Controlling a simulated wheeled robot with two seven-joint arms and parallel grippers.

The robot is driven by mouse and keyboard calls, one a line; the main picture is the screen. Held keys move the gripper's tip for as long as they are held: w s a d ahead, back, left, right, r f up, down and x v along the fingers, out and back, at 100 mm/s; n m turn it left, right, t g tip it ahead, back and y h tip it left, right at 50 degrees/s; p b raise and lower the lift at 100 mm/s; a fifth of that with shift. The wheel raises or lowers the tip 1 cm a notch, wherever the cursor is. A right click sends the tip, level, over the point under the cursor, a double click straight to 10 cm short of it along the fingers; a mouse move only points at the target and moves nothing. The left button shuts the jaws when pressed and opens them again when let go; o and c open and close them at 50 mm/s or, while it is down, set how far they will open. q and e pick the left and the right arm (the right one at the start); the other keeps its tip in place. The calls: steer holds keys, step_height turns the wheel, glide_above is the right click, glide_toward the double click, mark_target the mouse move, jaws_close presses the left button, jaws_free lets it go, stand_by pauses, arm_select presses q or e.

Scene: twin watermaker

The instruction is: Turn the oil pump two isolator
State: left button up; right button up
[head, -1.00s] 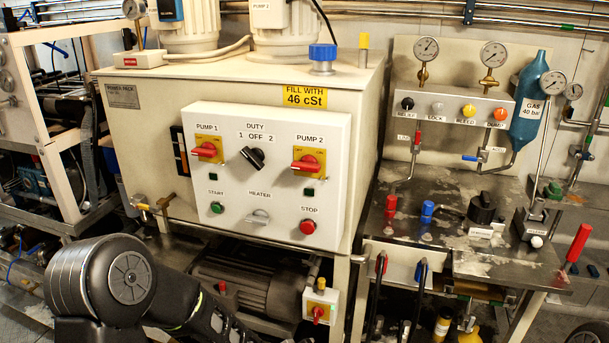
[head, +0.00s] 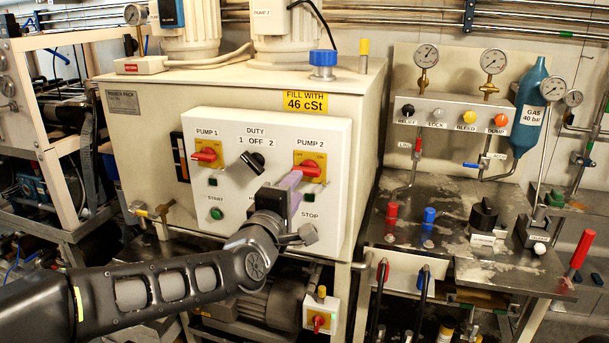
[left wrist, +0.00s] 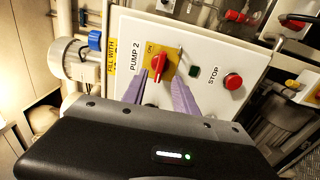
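The oil pump two isolator (head: 309,160) is a red handle on a yellow plate under the PUMP 2 label on the white panel. Its lower part is partly covered by my left gripper (head: 294,181) in the head view. In the left wrist view the red handle (left wrist: 158,67) shows at the tips of my left gripper (left wrist: 160,79). The purple fingers are apart, one on each side of the handle's lower end. I cannot tell whether they touch it. My right gripper is in neither view.
The panel also carries the pump 1 isolator (head: 206,154), the duty switch (head: 253,162) and the green start button (head: 216,213). The red stop button (left wrist: 233,81) sits near my fingers in the wrist view. A steel bench (head: 465,260) with valves stands at the right.

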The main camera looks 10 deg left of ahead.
mark_target(306, 171)
arm_select(q)
steer(key=w+p, duration=0.1)
steer(key=w, duration=0.6)
steer(key=shift+w+d, duration=0.15)
steer(key=shift+d, duration=0.05)
jaws_close()
steer(key=shift+f, duration=0.1)
